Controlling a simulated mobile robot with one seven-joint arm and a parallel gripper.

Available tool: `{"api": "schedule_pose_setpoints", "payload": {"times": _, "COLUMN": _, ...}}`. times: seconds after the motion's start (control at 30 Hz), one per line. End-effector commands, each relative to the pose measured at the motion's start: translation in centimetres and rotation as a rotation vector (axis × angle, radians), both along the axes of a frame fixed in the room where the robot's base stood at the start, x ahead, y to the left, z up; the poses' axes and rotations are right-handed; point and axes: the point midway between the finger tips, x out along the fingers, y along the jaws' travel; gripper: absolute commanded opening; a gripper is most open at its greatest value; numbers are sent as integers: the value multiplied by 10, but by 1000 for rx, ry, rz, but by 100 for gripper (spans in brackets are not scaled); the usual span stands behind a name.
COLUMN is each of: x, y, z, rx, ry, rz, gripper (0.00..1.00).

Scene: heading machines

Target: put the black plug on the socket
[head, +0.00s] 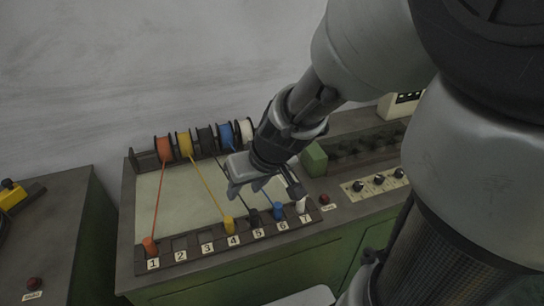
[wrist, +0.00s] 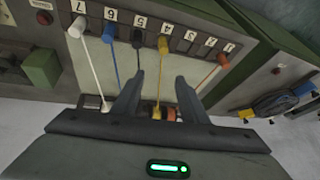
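The black plug (head: 253,217) stands at the slot row above label 5, its dark cord running up to the black spool (head: 206,139). It also shows in the wrist view (wrist: 137,38), beyond my fingertips. My gripper (head: 264,190) hangs over the panel, above and behind the plug row, and partly hides the cords. In the wrist view my gripper (wrist: 158,79) has its two fingers wide apart with nothing held between them. The numbered socket strip (head: 194,245) runs from 1 to 7; the slots at 2 and 3 show no plug.
An orange plug (head: 149,246) is at 1, yellow (head: 229,225) at 4, blue (head: 278,210) at 6, white (head: 302,205) at 7. Their cords cross the pale panel (head: 178,205). A green block (head: 314,159) and knobs (head: 379,180) are at right.

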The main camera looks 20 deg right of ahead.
Motion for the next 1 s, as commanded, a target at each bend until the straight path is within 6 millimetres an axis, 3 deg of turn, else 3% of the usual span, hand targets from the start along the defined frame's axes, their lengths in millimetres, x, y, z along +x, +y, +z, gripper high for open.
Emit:
{"api": "schedule_pose_setpoints", "payload": {"times": 0.03, "x": -9, "y": 9, "z": 37, "rx": 25, "ry": -46, "rz": 14, "gripper": 40}}
{"api": "schedule_pose_setpoints", "payload": {"times": 0.1, "x": -30, "y": 12, "z": 67, "rx": 29, "ry": -50, "rz": 13, "gripper": 40}}
{"api": "schedule_pose_setpoints", "payload": {"times": 0.3, "x": -90, "y": -8, "z": 119, "rx": -60, "ry": -53, "rz": -81, "gripper": 40}}
{"api": "schedule_pose_setpoints", "payload": {"times": 0.5, "x": -119, "y": -27, "z": 136, "rx": -133, "ry": -59, "rz": -174, "gripper": 40}}
{"api": "schedule_pose_setpoints", "payload": {"times": 1.0, "x": -121, "y": -29, "z": 137, "rx": -138, "ry": -57, "rz": -184, "gripper": 40}}
